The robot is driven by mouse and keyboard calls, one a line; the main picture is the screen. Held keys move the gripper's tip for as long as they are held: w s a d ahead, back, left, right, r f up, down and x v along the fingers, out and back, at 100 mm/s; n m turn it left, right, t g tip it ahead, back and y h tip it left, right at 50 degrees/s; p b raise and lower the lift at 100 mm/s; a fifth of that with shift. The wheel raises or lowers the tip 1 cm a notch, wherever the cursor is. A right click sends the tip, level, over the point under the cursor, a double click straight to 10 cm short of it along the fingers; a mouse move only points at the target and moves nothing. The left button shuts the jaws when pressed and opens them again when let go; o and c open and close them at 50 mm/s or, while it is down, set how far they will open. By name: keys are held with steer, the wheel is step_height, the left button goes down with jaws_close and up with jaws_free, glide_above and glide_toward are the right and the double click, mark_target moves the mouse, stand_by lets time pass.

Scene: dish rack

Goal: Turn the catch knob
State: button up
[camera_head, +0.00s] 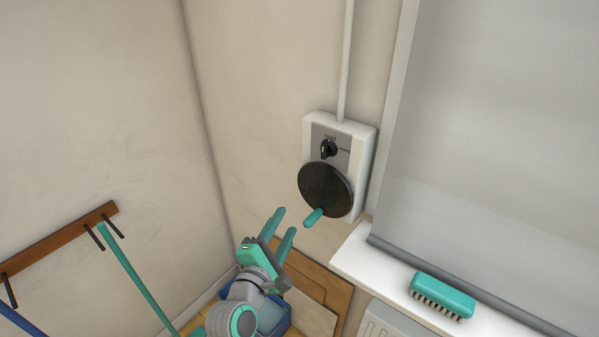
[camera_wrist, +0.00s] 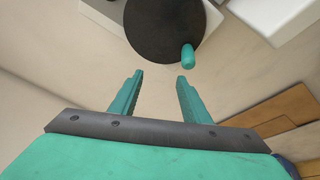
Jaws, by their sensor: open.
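The catch knob (camera_head: 328,148) is a small black knob on the grey plate of a white wall box (camera_head: 366,160). Below it on the same box is a dark round disc (camera_head: 325,188) with a teal handle (camera_head: 314,217) sticking out near its lower edge. My gripper (camera_head: 284,221) is open and empty, below and left of the disc. In the wrist view the two teal fingers (camera_wrist: 158,80) point toward the disc (camera_wrist: 165,30), with the teal handle (camera_wrist: 188,57) just beyond the right fingertip.
A white sill (camera_head: 350,256) with a teal brush (camera_head: 442,296) lies to the right, under a grey blind (camera_head: 500,150). A wooden hook rail (camera_head: 60,242) is on the left wall. A blue bin (camera_head: 272,318) is low behind my arm. The wall left of the box is clear.

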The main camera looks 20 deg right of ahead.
mark_target(323, 153)
steer(key=d+r+g+h, duration=0.3)
steer(key=d+r+h, duration=0.1)
steer(key=r, duration=1.2)
steer(key=shift+w+d+m, duration=0.2)
steer(key=shift+w+m, duration=0.1)
steer(key=shift+d, duration=0.1)
steer(key=shift+x, duration=3.4)
